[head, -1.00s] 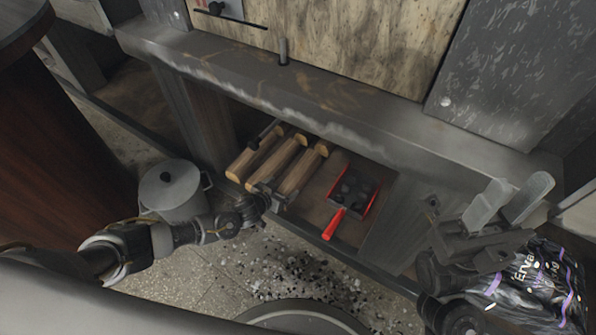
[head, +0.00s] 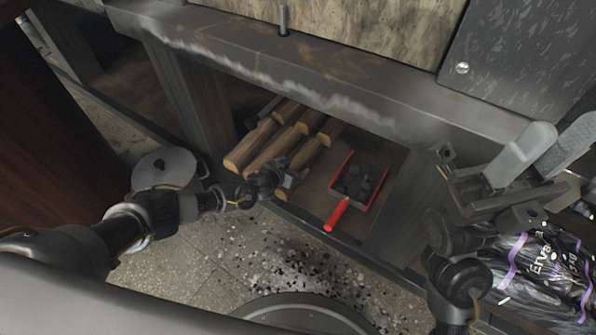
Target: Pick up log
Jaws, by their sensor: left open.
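Several split logs (head: 272,150) with brown bark and pale cut ends lie side by side on the low shelf under the grill counter. My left gripper (head: 288,178) is open at the near ends of the logs, in front of the middle and right ones. It partly hides them, and I cannot tell whether it touches one. My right gripper (head: 540,160) is raised at the right, its two grey fingers spread apart, with nothing between them.
A red shovel (head: 340,213) with black coals lies right of the logs. A grey lidded pot (head: 165,170) stands on the floor at left. A black charcoal bag (head: 540,270) is at lower right. The counter edge (head: 300,82) overhangs the shelf; coal bits litter the floor.

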